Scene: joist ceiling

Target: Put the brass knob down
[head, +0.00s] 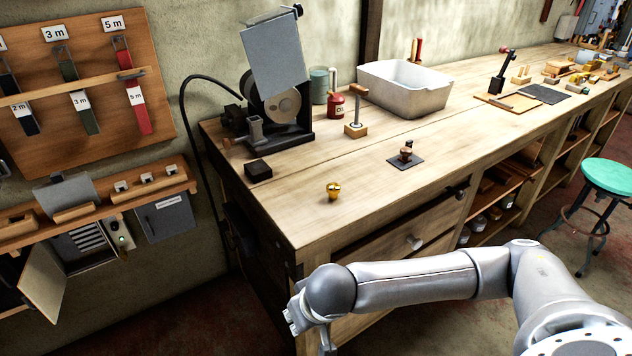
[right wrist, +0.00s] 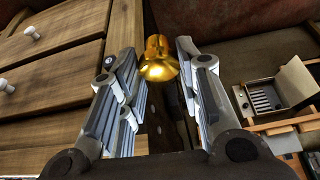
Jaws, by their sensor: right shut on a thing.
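The brass knob (right wrist: 158,60) shows in the right wrist view, a shiny flared gold piece between the tips of my right gripper (right wrist: 158,68). The fingers are shut on it. In the head view my right gripper (head: 308,322) hangs low in front of the near left corner of the workbench (head: 300,222), below the level of its top. The held knob cannot be made out in that view. A second small brass-coloured piece (head: 333,190) stands on the bench top near that corner. My left gripper is not in view.
A small dark block (head: 258,170) and a dark square plate with a small piece on it (head: 405,160) lie on the bench. A grinder-like machine (head: 275,105) and a white basin (head: 404,88) stand behind. Bare wood surrounds the brass-coloured piece.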

